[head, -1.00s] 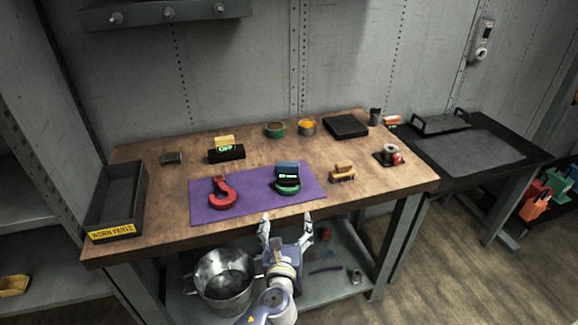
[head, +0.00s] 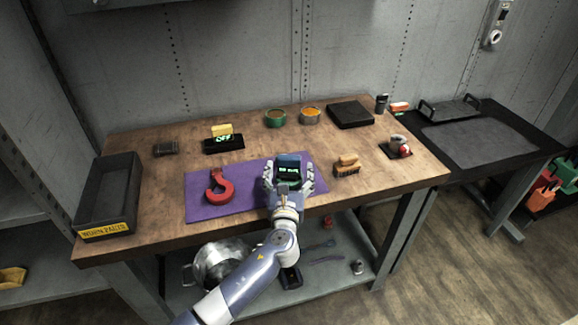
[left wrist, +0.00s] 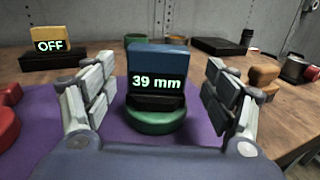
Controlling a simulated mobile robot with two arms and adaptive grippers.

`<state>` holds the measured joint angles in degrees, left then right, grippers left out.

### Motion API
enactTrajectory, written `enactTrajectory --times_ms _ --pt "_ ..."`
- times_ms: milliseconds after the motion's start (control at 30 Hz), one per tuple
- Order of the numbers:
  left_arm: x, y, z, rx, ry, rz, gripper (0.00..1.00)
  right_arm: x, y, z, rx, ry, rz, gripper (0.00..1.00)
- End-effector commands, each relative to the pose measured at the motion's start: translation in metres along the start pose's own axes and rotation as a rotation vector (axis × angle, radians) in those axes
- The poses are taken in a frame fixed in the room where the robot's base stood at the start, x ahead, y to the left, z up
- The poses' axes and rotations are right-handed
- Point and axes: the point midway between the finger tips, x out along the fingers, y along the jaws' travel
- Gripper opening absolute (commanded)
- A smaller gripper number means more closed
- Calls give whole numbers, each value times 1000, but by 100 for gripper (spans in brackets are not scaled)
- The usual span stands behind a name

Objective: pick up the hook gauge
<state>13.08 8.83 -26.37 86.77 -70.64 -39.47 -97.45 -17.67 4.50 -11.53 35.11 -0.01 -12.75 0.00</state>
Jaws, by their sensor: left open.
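The hook gauge (head: 288,161), a blue and black block with a lit display, stands on a green round-based piece on the purple mat (head: 240,200). In the left wrist view the gauge (left wrist: 157,62) reads "39 mm" and the green piece (left wrist: 156,121) shows below it. My left gripper (head: 288,170) is open. Its fingers stand on either side of the gauge, with gaps visible on both sides in the wrist view. In the head view the gripper hides part of the green piece. My right gripper is not in view.
A red hook (head: 219,187) lies left on the mat. A wooden brush-like piece (head: 347,166) sits close right. A black "WORN PARTS" tray (head: 108,195) stands at the left end.

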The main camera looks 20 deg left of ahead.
Motion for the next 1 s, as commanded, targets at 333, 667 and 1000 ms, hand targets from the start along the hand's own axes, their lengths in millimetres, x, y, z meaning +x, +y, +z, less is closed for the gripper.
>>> enactTrajectory --times_ms 333,667,1000 --pt "33 3 0 -1 0 0 78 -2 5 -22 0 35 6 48" --pt "33 3 0 -1 0 0 51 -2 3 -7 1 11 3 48" --pt "33 3 2 -1 -2 0 17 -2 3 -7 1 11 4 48"
